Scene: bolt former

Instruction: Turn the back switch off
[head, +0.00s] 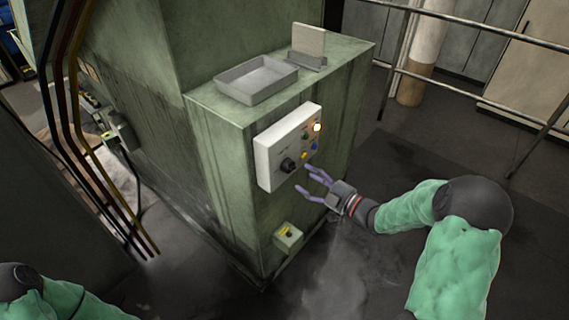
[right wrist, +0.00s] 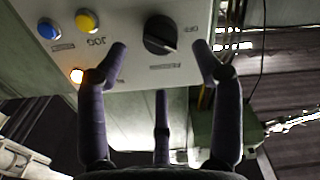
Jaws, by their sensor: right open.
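A pale control panel (head: 270,160) is on the front of the green machine. It carries a black rotary knob (head: 288,165), also seen in the right wrist view (right wrist: 160,35). I cannot tell whether this knob is the back switch. A grey box (head: 121,131) is on the machine's left side, too small to read. My right gripper (head: 305,180) is open and empty, in front of the panel's lower edge. In the right wrist view its fingers (right wrist: 160,62) are spread, with the knob between and beyond the two outer tips. No contact is visible. My left gripper is out of view.
The panel has a lit lamp (head: 317,127), a blue button (head: 315,146) and a yellow button (head: 304,156). A small green box (head: 288,237) protrudes below. A grey tray (head: 256,80) rests on the machine top. Railings (head: 470,87) stand behind; floor at right is clear.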

